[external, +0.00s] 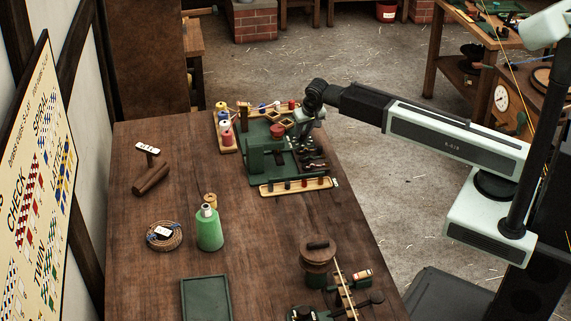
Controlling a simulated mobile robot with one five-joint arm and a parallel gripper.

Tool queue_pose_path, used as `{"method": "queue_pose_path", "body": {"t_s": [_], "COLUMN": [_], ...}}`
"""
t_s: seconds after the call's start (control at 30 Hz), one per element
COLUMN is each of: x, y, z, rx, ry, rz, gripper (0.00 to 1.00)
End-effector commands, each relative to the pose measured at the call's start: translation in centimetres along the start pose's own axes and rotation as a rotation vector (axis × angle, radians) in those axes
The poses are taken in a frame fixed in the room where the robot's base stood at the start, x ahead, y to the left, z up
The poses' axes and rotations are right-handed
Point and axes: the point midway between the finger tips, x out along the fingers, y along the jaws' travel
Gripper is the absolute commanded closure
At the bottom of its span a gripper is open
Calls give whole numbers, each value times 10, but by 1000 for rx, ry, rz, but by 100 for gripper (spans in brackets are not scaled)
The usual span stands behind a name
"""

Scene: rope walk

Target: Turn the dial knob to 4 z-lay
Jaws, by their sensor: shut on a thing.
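The green rope-making machine (256,156) stands on the far right part of the wooden bench. My gripper (303,130) comes in from the right and points down at the machine's right side. It is shut on a small part there, which I take to be the dial knob. The jaws hide most of it. The dial's marks and the knob's setting are too small to read. A red round cap (277,130) sits on the machine just left of my gripper, apart from it.
A green bottle (209,229), a rope coil (164,236), a green tray (206,299) and a wooden-topped device (318,254) are nearer.

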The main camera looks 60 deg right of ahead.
Motion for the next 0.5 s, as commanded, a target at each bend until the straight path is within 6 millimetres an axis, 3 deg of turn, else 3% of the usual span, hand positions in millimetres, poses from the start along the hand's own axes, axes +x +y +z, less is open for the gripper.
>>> {"method": "queue_pose_path", "body": {"t_s": [0.5], "x": [1], "y": [-4], "z": [-2], "rx": [421], "ry": [0], "rz": [175], "gripper": [100]}}
